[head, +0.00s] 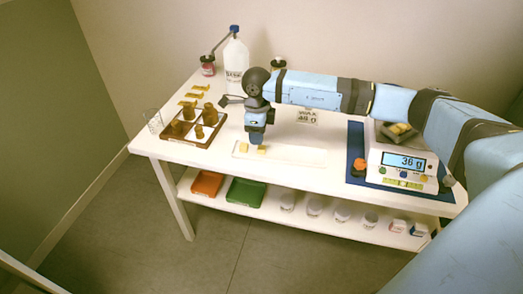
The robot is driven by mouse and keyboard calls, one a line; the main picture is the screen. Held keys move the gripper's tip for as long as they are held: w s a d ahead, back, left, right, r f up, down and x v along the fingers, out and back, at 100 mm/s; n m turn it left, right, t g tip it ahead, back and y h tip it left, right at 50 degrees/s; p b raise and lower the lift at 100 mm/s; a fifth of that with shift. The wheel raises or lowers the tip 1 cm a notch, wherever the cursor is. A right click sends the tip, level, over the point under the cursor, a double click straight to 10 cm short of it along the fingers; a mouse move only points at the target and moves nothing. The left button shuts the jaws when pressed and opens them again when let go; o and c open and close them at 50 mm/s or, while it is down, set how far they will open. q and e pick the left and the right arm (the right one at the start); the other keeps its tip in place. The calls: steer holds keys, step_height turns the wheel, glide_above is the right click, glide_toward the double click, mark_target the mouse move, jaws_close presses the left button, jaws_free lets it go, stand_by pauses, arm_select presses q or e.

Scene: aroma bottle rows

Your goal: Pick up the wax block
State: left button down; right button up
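Two small yellow wax blocks lie near the left end of a pale flat strip (300,155) at the table's front: a left block (243,147) and a right block (262,149). My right gripper (256,138) points down just above and behind these blocks. Its fingers are seen nearly edge-on, so I cannot tell whether they are open or touching a block. More yellow pieces (401,128) sit on top of the scale (378,160) at the right, whose display reads 36 g. A small sign (307,116) reading WAX stands behind the strip. My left gripper is out of view.
A brown rack (176,141) with amber bottles stands at the left, beside a clear glass (153,121). Yellow strips (190,97) lie behind it. A white jug (236,58) stands at the back. A lower shelf holds an orange tray (207,184), a green tray (245,192) and several jars.

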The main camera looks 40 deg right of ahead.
step_height(320, 180, down, 5)
steer(key=shift+b, duration=0.45)
steer(key=c, duration=0.7)
steer(key=shift+r, duration=0.1)
step_height(320, 180, up, 20)
steer(key=p, duration=0.2)
steer(key=shift+p, duration=0.35)
